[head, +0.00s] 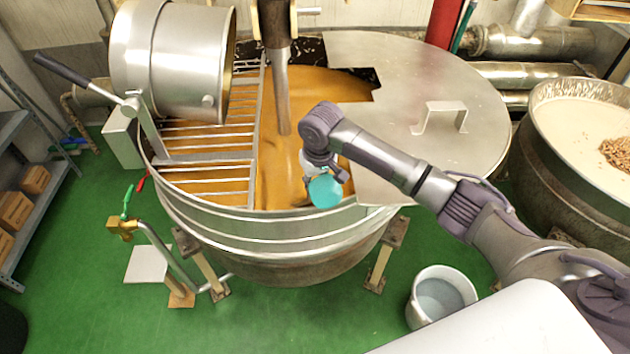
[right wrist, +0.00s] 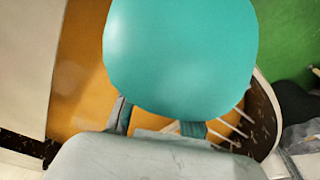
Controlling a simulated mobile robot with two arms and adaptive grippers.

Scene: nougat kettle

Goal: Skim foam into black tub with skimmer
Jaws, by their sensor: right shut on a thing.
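My right gripper (head: 318,178) hangs over the open part of the kettle (head: 280,235), near its front rim. It is shut on a teal, rounded piece (head: 326,191), which also fills the upper middle of the right wrist view (right wrist: 180,55). I take it for part of the skimmer; no skimmer bowl can be made out. Orange-brown mass (head: 313,88) fills the kettle; foam is not clearly distinguishable on it. A dark, cut-off shape (head: 12,330) at the lower left corner may be the black tub. My left gripper is out of view.
A grey lid (head: 385,75) covers the kettle's right side. A bar grid (head: 210,172) and a tilted steel drum (head: 165,60) are on its left, a mixing shaft (head: 281,90) in the middle. A white bucket (head: 415,310) stands on the green floor.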

